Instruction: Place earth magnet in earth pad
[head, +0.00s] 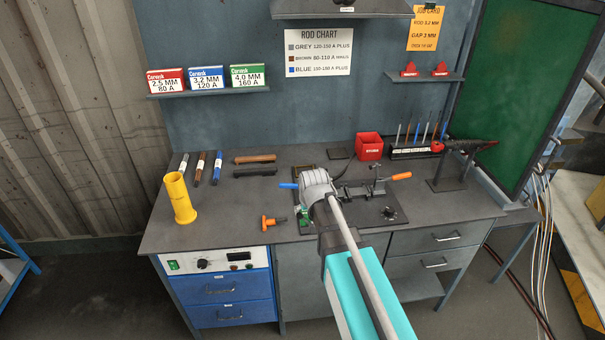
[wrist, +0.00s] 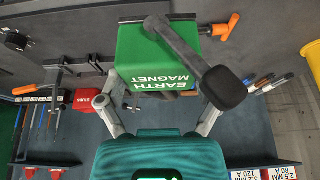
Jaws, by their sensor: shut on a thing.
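The earth magnet (wrist: 160,62) is a green block with white lettering and a dark, round-ended handle. It sits between the fingers of my gripper (wrist: 160,100) in the wrist view, and the gripper is shut on it. In the head view only a small green part of the magnet (head: 303,213) shows beside my gripper (head: 312,200), over the front middle of the bench. A small dark square (head: 338,153) lies at the back of the bench. I cannot tell whether this is the earth pad. My gripper and arm hide part of the bench below.
A dark plate (head: 388,214) with an orange-handled clamp (head: 400,176) lies right of my gripper. An orange-handled tool (head: 272,222) is at its left. A yellow cylinder (head: 180,199), a red box (head: 369,147) and a rod rack (head: 412,153) stand on the bench.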

